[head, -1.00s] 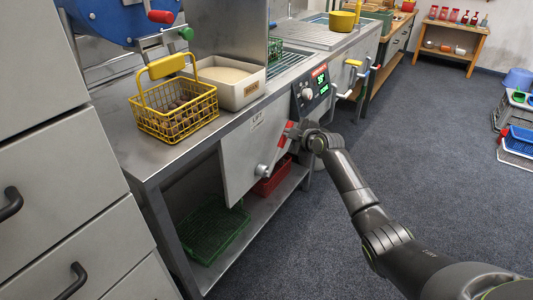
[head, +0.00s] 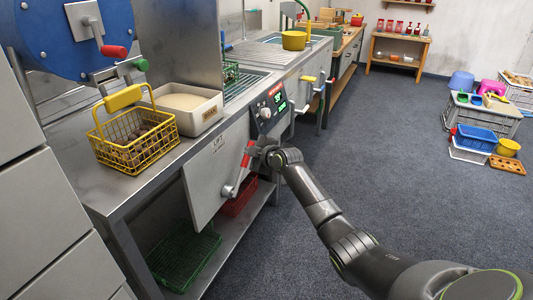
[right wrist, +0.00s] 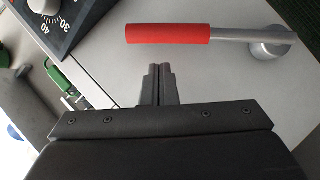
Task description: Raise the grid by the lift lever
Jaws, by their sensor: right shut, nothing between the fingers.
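The lift lever has a red grip (head: 247,155) and a grey arm slanting down to a round pivot (head: 228,191) on the grey front panel marked LIFT. In the right wrist view the red grip (right wrist: 168,34) lies across the picture, just beyond the fingertips. My right gripper (head: 257,151) is at the upper end of the lever. In the right wrist view its fingers (right wrist: 158,72) are together with nothing between them, and a small gap shows between them and the grip. The grid (head: 243,86) appears to be the metal slats in the counter, partly hidden. My left gripper is not in view.
A control box (head: 267,110) with a knob and green display sits right above the lever. A yellow wire basket (head: 157,150) and a white tray (head: 214,110) stand on the counter. Red (head: 240,198) and green (head: 184,258) baskets lie below.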

